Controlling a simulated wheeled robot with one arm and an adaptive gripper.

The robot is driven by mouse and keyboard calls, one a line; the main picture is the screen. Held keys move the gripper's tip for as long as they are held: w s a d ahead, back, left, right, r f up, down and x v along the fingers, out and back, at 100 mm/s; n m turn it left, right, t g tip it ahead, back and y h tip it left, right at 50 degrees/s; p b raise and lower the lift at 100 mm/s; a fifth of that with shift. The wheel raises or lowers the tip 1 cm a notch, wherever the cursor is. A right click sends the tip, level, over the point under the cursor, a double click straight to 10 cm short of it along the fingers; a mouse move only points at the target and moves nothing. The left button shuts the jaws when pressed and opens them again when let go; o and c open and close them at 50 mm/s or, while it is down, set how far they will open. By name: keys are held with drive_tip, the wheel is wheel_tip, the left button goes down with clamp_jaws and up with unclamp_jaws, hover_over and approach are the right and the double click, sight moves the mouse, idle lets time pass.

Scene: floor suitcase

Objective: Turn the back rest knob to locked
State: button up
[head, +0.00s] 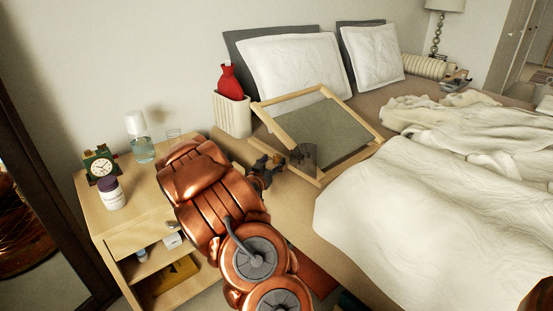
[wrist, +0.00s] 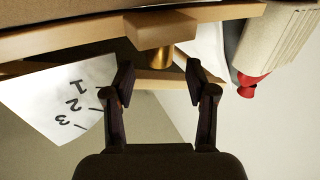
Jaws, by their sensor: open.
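The back rest (head: 283,126) is a pale wooden frame with a grey-green panel, standing tilted on the bed in front of the pillows. The brass-coloured round knob (wrist: 156,60) sits on its wooden rail in the wrist view. My gripper (wrist: 160,84) is open, with dark fingers on the left and right of the knob, their tips just short of it or level with it; I see no contact. In the head view my gripper (head: 266,168) is at the frame's left side, and the knob is not clear there. A white card (wrist: 62,100) marked 1, 2, 3 is left of the knob.
A bedside table (head: 140,207) at left holds a clock (head: 101,168), a jar (head: 111,193) and a bottle (head: 140,140). A cream bin (head: 233,118) with a red hot-water bottle (head: 230,82) stands close behind my gripper. White bedding (head: 440,210) covers the bed's right.

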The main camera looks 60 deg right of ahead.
sight(275, 158)
drive_tip(key=shift+w+d, duration=0.2)
drive_tip(key=shift+d, duration=0.8)
drive_tip(key=shift+w+d, duration=0.2)
drive_tip(key=shift+d, duration=0.75)
drive_tip(key=shift+c, duration=0.4)
clamp_jaws()
